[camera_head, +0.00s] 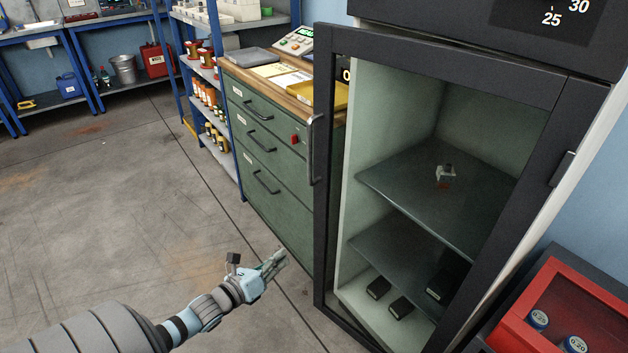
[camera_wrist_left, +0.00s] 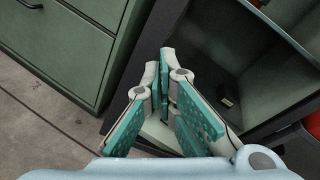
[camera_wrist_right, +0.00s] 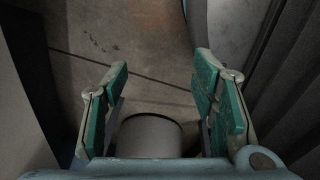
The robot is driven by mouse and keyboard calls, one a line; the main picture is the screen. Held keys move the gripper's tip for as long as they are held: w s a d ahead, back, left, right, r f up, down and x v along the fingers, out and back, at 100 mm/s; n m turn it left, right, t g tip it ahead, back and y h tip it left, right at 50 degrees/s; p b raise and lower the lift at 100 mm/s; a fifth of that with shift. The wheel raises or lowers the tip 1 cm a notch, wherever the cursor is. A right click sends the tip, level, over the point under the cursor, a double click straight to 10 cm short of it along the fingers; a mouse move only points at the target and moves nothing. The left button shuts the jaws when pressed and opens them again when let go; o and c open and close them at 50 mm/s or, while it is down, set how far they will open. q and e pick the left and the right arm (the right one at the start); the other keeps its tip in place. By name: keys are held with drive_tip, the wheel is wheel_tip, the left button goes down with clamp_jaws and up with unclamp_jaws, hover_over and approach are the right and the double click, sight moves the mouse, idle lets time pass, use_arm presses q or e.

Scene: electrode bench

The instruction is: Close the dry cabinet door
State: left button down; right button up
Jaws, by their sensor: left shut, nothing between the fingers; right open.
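The dry cabinet (camera_head: 480,40) stands at the right, with a black top housing. Its black-framed door (camera_head: 440,62) has a bar handle (camera_head: 316,150) on the left edge. That edge sticks out left of the housing, so the door looks slightly ajar; the gap's size is hard to judge. My left gripper (camera_head: 275,262) is shut and empty, left of the door's lower edge and apparently apart from it. In the left wrist view its fingers (camera_wrist_left: 172,70) are together before the dark frame. My right gripper (camera_wrist_right: 161,72) is open and empty; it shows only in the right wrist view.
A green drawer unit (camera_head: 275,165) with a wooden top stands left of the cabinet. A red-framed case (camera_head: 575,285) with round containers is at the lower right. Shelves (camera_head: 215,145) and blue benches stand farther back. The floor (camera_head: 110,200) at left is clear.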

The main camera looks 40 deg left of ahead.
use_arm(q)
wheel_tip(320, 180, up, 8)
drive_tip(key=w+a+m+t+h+p, duration=0.1)
drive_tip(key=a+m+t, duration=0.1)
drive_tip(key=m, duration=0.4)
drive_tip(key=b, duration=0.7)
approach(319, 198)
drive_tip(key=w, duration=0.2)
drive_tip(key=w+p, duration=0.1)
drive_tip(key=w, duration=0.3)
drive_tip(key=shift+w+d+r+p, duration=0.1)
drive_tip(key=shift+w+d+p, duration=0.2)
drive_tip(key=shift+d, duration=0.1)
drive_tip(key=shift+w, duration=0.25)
use_arm(e)
drive_tip(key=f, duration=0.1)
drive_tip(key=s+d+f, duration=0.2)
drive_tip(key=shift+s+f, duration=0.1)
drive_tip(key=shift+f, duration=0.3)
